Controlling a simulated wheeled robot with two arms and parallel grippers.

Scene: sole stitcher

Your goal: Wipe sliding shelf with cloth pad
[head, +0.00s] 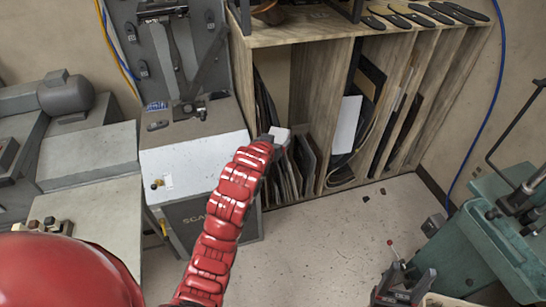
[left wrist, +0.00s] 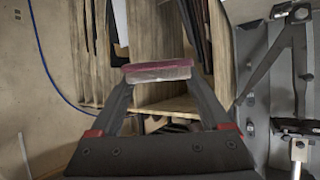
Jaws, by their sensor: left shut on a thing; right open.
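My left gripper (head: 272,142), at the end of the red arm, is shut on a small pale cloth pad (head: 281,134). In the left wrist view the pad (left wrist: 157,71) is maroon on top and whitish below, pinched between the two dark fingers. The pad is in the air in front of the wooden shelf unit (head: 365,45); I see no clear contact with it. Which board is the sliding shelf I cannot tell. My right gripper (head: 404,288) is at the lower right, open, low in the picture and far from the pad.
A grey machine with a white top (head: 195,165) stands left of the shelf unit. Upright sheets (head: 290,170) fill the compartments, and soles (head: 410,14) lie on top. A green machine (head: 490,230) stands at the right. The floor between is open, with small dark scraps.

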